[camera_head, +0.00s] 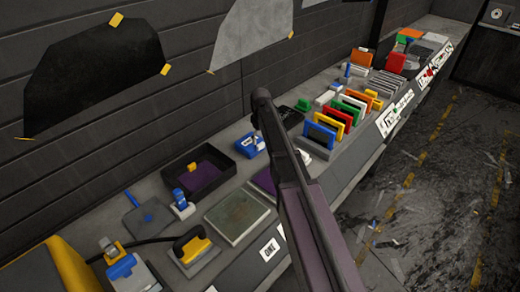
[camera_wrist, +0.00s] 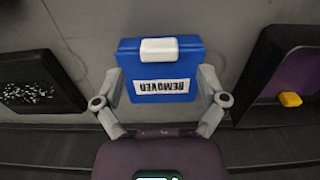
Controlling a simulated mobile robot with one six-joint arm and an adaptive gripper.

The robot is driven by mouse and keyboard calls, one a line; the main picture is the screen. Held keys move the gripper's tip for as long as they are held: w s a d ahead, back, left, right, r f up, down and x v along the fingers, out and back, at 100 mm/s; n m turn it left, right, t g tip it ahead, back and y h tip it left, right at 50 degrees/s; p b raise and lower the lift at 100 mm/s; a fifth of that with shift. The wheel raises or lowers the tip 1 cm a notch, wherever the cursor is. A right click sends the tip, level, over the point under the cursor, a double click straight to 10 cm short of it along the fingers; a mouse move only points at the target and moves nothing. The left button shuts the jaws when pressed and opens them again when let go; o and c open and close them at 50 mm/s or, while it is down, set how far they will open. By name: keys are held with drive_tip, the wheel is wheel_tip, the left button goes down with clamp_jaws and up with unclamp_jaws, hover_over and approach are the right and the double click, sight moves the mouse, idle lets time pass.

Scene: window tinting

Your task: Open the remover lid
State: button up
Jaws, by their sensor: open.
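The remover (camera_wrist: 148,98) is a blue box with a white label that reads upside down in the wrist view. Its white lid (camera_wrist: 160,50) sits at the top edge of the box in that view and looks in place. My gripper (camera_wrist: 160,82) is open, with one finger on each side of the box. The fingers are close to its sides; I cannot tell whether they touch. In the head view a small blue box with a white label (camera_head: 248,146) stands on the bench beside my arm, which hides part of that area. My gripper cannot be made out there.
A dark tray with a purple bottom (camera_head: 171,178) and a yellow piece stands left of the remover in the head view. A black speckled tray (camera_wrist: 40,82) is on its other side. Coloured cards in holders (camera_head: 335,118) and several tools crowd the bench.

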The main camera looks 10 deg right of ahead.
sight(260, 144)
drive_tip(key=shift+f+b, duration=1.65)
drive_tip(key=shift+f, duration=0.25)
clamp_jaws()
drive_tip(key=shift+a, duration=0.15)
drive_tip(key=shift+r, duration=0.1)
